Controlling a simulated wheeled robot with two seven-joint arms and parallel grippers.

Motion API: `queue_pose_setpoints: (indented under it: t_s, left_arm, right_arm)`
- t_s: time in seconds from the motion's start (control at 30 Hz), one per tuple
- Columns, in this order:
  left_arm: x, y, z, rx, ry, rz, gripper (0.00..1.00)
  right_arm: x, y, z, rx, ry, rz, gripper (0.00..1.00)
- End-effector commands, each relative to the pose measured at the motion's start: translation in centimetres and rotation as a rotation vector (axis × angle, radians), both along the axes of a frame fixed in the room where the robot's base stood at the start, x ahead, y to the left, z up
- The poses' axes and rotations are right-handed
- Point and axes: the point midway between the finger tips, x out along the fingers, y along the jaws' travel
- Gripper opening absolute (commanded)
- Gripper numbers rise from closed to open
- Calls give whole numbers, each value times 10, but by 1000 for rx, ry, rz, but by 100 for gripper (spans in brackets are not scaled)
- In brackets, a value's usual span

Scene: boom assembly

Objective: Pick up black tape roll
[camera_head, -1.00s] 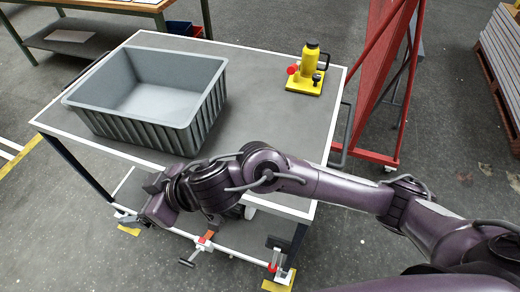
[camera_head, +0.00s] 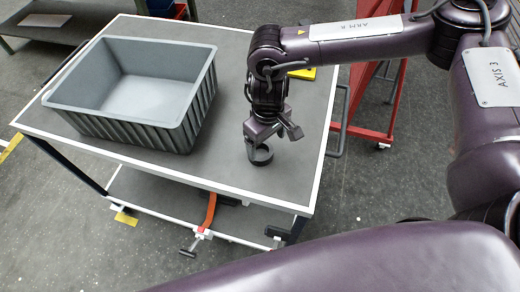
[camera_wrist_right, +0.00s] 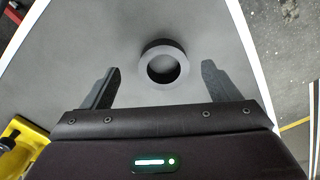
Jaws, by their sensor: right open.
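The black tape roll (camera_head: 261,156) lies flat on the grey top of the cart, right of the bin. My right gripper (camera_head: 270,147) is above and close to it, pointing down, and partly covers it in the head view. In the right wrist view the tape roll (camera_wrist_right: 164,64) is a dark ring just ahead of the gap between the two open fingers (camera_wrist_right: 152,84). The fingers are apart on either side of it, and nothing is held. My left gripper is not in view.
A grey open bin (camera_head: 190,128) stands on the left of the cart top (camera_head: 215,176). A yellow object (camera_head: 303,73) is mostly hidden behind my right arm; yellow also shows in the wrist view (camera_wrist_right: 22,146). A red frame (camera_head: 372,100) stands right of the cart.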

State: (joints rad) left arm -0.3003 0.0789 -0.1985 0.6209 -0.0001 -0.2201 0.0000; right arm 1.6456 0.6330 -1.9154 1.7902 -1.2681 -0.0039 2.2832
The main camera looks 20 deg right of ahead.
Motion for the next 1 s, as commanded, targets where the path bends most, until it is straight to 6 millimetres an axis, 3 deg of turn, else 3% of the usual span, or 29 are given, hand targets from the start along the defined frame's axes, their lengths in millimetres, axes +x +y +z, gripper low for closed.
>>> queue_pose_setpoints:
  t_s: [0.2,0.33,0.63,1.0]
  left_arm:
    - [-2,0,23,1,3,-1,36]
    - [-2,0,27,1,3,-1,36]
    - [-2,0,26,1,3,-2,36]
    - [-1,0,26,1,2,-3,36]
  right_arm:
    - [9,8,-25,-2,0,3,82]
    - [9,8,-44,0,0,3,82]
    - [9,8,-52,1,-3,3,82]
    - [9,8,-52,2,-2,3,35]
